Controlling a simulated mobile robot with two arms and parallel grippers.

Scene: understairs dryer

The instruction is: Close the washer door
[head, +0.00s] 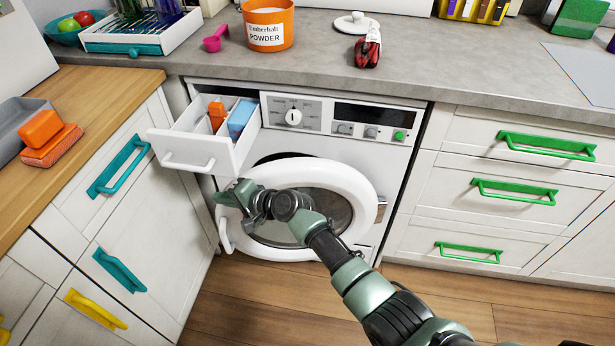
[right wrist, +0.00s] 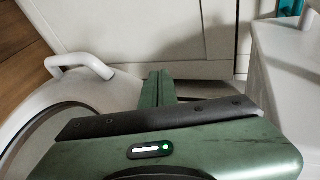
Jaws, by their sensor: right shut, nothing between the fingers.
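The washer (head: 395,165) stands under the grey counter. Its round white door (head: 345,175) is partly open; a dark gap shows above its upper left rim, and a hinge is at its right side. The door's white handle (head: 225,238) is at its lower left, and also shows in the right wrist view (right wrist: 80,64). My right gripper (head: 232,193) is shut and empty at the door's left rim; I cannot tell whether it touches. In the right wrist view its closed fingers (right wrist: 156,88) are beside the door's rim. My left gripper is not in view.
The washer's detergent drawer (head: 188,152) is pulled out above my right gripper. White cabinets with teal handles (head: 120,165) stand close on the left. Drawers with green handles (head: 545,145) are on the right. The wooden floor (head: 420,310) in front is clear.

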